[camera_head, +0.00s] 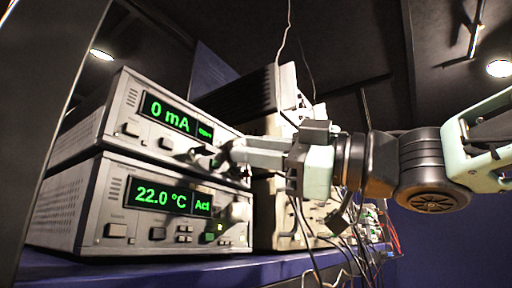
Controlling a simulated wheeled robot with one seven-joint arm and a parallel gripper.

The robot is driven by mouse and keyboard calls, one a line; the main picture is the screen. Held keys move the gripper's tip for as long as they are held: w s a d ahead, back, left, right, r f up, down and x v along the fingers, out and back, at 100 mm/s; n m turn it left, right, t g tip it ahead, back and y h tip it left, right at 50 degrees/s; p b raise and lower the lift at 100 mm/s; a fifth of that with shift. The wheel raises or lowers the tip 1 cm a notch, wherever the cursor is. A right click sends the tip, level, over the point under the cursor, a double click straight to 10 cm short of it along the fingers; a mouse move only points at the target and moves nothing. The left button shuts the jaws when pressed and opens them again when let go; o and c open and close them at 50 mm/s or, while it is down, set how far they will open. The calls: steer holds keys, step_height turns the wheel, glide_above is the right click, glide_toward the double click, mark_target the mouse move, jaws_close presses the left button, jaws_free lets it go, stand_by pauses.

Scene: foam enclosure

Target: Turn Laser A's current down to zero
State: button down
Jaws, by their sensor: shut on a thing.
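The upper grey instrument (100,133) has a green display (168,112) reading 0 mA, with a small word on its right that is too small to read surely. No Laser A label is legible.
A lower grey instrument (92,243) stands directly under the first, its display (162,195) reading 22.0 °C and Act. Its knob (240,211) lies just below my gripper. Both stand on a blue shelf (190,268). Loose cables (325,245) hang below my arm.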

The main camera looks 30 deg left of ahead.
steer(key=shift+f, duration=0.1)
stand_by(0.3)
steer(key=c, duration=1.2)
jaws_free()
steer(key=shift+c, duration=0.2)
steer(key=b+v, duration=0.7)
steer(key=v, duration=1)
steer(key=shift+d, duration=0.25)
steer(key=shift+w, duration=0.1)
